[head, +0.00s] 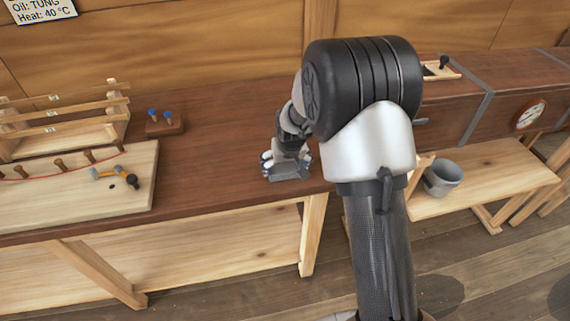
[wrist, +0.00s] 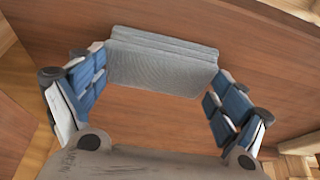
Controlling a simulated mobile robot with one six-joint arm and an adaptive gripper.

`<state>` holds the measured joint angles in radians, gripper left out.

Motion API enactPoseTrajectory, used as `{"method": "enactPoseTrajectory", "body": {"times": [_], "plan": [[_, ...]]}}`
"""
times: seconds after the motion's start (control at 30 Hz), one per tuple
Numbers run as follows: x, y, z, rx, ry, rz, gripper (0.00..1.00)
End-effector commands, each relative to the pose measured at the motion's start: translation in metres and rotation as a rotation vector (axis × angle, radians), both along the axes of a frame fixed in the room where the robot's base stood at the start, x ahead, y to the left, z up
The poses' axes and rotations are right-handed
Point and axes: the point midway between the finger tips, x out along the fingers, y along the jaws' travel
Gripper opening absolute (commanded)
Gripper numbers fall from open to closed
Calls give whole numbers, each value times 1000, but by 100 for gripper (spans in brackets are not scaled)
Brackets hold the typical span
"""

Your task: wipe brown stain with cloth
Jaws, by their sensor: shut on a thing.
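My gripper (head: 287,160) is low over the brown bench top (head: 215,150), near its front edge. It is shut on a grey folded cloth (head: 290,173). In the wrist view the cloth (wrist: 162,63) spans between the two blue-padded fingertips of my gripper (wrist: 161,70), with its ribbed surface showing. The cloth is at or just above the wood; I cannot tell whether it touches. No brown stain stands out on the brown wood in either view; my arm and the cloth hide part of the bench.
A pale board (head: 75,200) with pegs and tools lies at the left, before a wooden rack (head: 65,118). A small block with blue-topped pieces (head: 165,124) stands behind. A long brown box (head: 455,100) and grey bucket (head: 442,178) are at the right. Bench between is clear.

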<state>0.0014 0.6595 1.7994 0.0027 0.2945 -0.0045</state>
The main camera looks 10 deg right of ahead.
Motion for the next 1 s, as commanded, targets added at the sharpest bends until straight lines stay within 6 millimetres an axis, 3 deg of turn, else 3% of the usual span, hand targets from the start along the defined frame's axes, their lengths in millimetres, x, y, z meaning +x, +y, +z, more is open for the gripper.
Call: {"method": "enactPoseTrajectory", "body": {"times": [0.07,0.6,1.0], "plan": [[3,0,27,0,-10,0,69],[4,0,73,0,-5,0,68],[4,0,81,0,-5,0,68]]}}
